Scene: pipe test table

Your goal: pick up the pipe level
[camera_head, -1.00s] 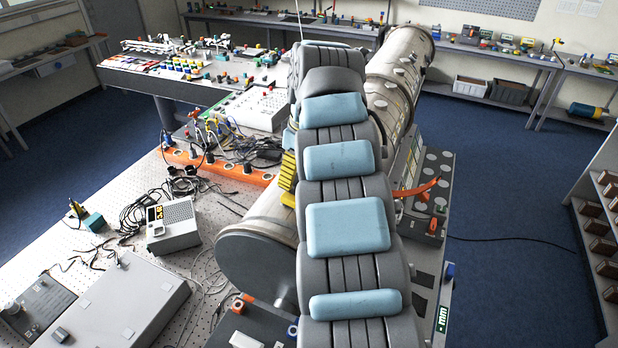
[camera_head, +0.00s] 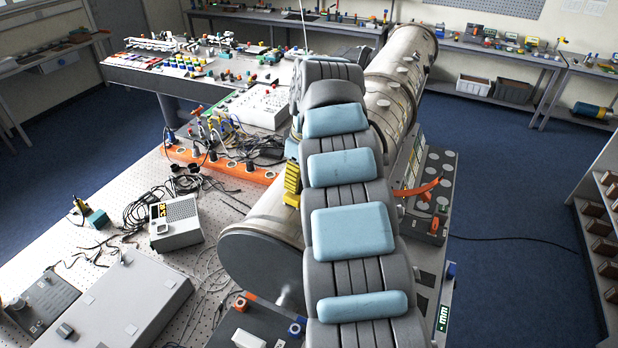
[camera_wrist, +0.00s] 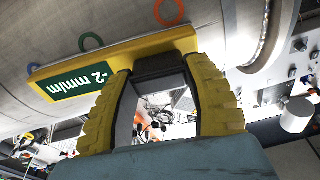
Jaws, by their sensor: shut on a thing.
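The pipe level (camera_wrist: 150,46) is a yellow bar with a green display reading "-2 mm/m" in the wrist view. It lies along the side of the large grey pipe (camera_wrist: 60,25); I cannot tell whether it touches the pipe. My gripper (camera_wrist: 160,64) has ribbed yellow fingers shut on a dark block at the level's right part. In the head view, a yellow ribbed piece (camera_head: 291,185), likely a gripper finger, shows beside the pipe (camera_head: 265,225). My arm hides the level there.
An orange strip with sockets (camera_head: 220,168) and cables lies left of the pipe. A grey meter box (camera_head: 175,223) and a large grey case (camera_head: 130,305) stand on the perforated table. A red-handled device (camera_head: 425,228) is right of my arm.

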